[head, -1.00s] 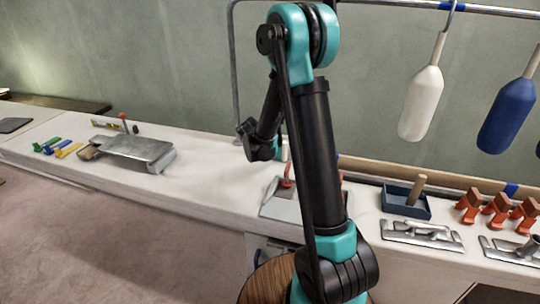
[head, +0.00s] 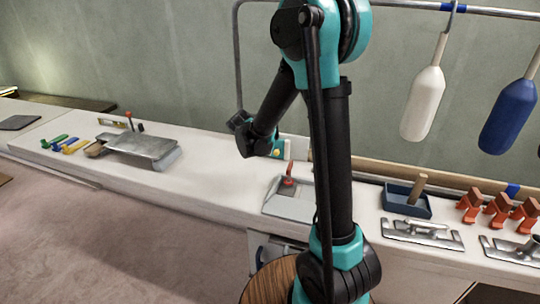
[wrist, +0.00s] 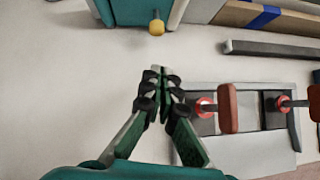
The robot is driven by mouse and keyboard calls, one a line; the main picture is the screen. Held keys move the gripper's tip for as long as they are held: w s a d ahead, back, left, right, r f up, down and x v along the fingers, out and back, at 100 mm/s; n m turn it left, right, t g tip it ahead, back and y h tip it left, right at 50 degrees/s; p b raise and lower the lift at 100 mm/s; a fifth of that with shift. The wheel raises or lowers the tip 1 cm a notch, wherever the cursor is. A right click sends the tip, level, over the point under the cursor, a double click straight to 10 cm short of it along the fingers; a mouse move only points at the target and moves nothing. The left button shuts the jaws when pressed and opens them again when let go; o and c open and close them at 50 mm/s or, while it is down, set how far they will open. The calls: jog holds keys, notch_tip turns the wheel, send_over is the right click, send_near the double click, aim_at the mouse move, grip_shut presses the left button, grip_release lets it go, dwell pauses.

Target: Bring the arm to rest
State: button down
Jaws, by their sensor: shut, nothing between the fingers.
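My gripper (wrist: 158,78) shows in the wrist view with its fingertips together and nothing between them. It is above the white counter (wrist: 60,80), to the left of a grey plate with red-handled parts (wrist: 228,108). In the head view my arm stands up in front of the counter, bent at the top, with its forearm reaching down and to the left. The gripper's fingers are hidden in the head view.
A metal tray (head: 150,148) and coloured clamps (head: 65,145) lie on the counter at left. A blue box (head: 405,200), orange clamps (head: 500,210) and metal cleats (head: 422,234) are at right. White (head: 424,100) and blue (head: 508,115) fenders hang from a rail.

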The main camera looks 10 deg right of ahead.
jog(key=s+d+f+m+g+y, duration=0.1)
jog(key=s+d+m+y, duration=0.1)
jog(key=s+m, duration=1.2)
jog(key=s+d+f+m+g+y, duration=0.1)
jog(key=s+d+m, duration=0.3)
jog(key=s+m, duration=1)
jog(key=shift+s+f+y, duration=0.35)
jog(key=shift+f+y, duration=0.25)
jog(key=shift+y, duration=0.3)
jog(key=shift+d, duration=0.1)
